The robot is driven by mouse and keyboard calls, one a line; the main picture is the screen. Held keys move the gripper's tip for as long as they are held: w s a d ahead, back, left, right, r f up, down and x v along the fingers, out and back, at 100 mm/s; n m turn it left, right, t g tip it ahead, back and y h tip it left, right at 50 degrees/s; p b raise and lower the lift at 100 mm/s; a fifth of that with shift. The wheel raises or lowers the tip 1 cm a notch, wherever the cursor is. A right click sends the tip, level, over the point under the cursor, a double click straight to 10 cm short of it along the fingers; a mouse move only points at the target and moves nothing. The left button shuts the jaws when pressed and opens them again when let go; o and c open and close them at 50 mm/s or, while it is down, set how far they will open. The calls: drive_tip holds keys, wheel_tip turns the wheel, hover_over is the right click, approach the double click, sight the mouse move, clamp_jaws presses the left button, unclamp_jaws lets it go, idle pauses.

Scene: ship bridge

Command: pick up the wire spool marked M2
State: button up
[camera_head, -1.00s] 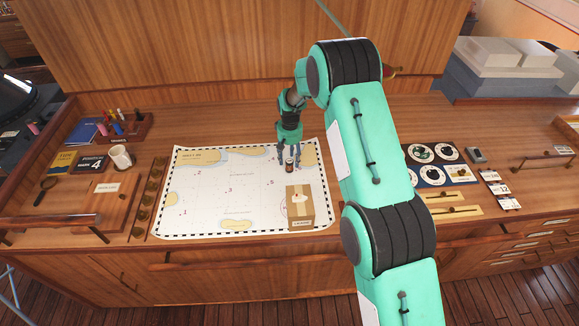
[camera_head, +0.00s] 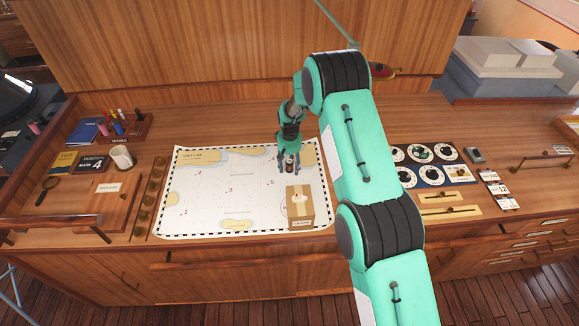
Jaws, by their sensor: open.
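A small dark spool-like object with a light band (camera_head: 290,163) stands on the upper right part of the sea chart (camera_head: 215,190). Any M2 mark on it is too small to read. My gripper (camera_head: 289,168) points down over it, with the fingers apart on either side of it. I cannot tell whether the fingers touch it. Part of the object is hidden by the fingers.
A cardboard box (camera_head: 300,208) sits on the chart just in front of my gripper. A white mug (camera_head: 122,157), a magnifying glass (camera_head: 48,184) and a wooden board (camera_head: 105,205) are at the left. Dial panels (camera_head: 433,152) lie at the right. The chart's middle is clear.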

sight(290, 161)
drive_tip(key=c, duration=1.3)
drive_tip(key=shift+o, duration=0.2)
drive_tip(key=shift+r, duration=0.2)
drive_tip(key=shift+r+b, duration=0.7)
drive_tip(key=shift+r, duration=4.15)
